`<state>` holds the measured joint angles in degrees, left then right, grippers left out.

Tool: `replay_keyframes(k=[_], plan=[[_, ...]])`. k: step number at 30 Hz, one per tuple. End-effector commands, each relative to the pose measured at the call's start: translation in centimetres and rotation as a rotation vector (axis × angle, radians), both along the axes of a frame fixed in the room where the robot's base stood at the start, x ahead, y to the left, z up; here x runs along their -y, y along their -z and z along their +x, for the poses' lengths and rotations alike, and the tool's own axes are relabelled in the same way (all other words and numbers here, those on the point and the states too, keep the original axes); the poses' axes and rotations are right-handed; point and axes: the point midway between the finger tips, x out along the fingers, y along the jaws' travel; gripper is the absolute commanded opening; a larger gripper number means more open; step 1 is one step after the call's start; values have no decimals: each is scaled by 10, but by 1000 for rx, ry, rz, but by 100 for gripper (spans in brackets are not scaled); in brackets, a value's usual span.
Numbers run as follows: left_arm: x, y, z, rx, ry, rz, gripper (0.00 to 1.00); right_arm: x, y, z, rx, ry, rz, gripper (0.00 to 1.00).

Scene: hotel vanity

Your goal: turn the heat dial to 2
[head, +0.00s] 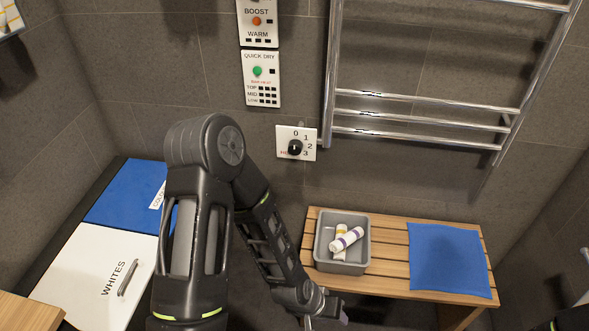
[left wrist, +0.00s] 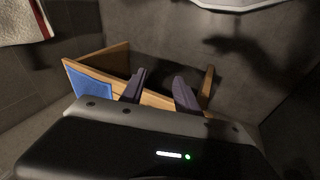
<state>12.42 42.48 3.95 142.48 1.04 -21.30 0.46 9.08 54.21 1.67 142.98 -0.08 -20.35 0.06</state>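The heat dial (head: 295,147) is a black round knob on a white wall plate (head: 311,154) marked 0, 1, 2 and 3. It is too small to tell which number it points at. My left arm crosses the middle of the head view, and its gripper (head: 332,316) is low at the bottom edge, in front of the bench and well below the dial. In the left wrist view the left gripper (left wrist: 159,90) has its two dark fingers apart with nothing between them. The dial does not show there. My right gripper is out of view.
A chrome towel rail (head: 420,112) hangs right of the dial. Above it are the quick-dry panel (head: 260,80) and boost panel (head: 258,22). A slatted bench (head: 390,233) holds a grey bin (head: 343,262) with tubes and a blue towel (head: 450,262). A whites hamper (head: 90,275) stands left.

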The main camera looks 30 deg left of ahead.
Motion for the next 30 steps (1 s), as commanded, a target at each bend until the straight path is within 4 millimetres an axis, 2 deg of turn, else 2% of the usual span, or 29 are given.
replay_keyframes(k=[1,4,6,9,10,12,15,18,21,24,27,30], plan=[[-16,22,35,80,-93,0,43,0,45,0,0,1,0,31],[-54,7,103,234,-398,-65,52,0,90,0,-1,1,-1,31],[-86,-18,146,351,-675,-179,57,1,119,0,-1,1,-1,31],[-127,-66,185,488,-1034,-418,58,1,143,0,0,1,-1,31],[-138,-81,193,523,-1128,-502,58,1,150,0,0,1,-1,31],[-163,-115,204,592,-1325,-719,58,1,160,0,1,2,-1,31],[-190,-162,212,653,-1543,-1070,58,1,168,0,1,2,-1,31],[-207,-203,212,648,-1689,-1433,58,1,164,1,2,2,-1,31],[-218,-219,209,593,-1780,-1740,58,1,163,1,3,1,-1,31],[-226,-227,207,530,-1821,-1960,58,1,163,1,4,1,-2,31],[-228,-230,206,479,-1833,-2082,58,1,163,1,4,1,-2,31],[-228,-230,206,451,-1841,-2122,58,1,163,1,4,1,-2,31]])
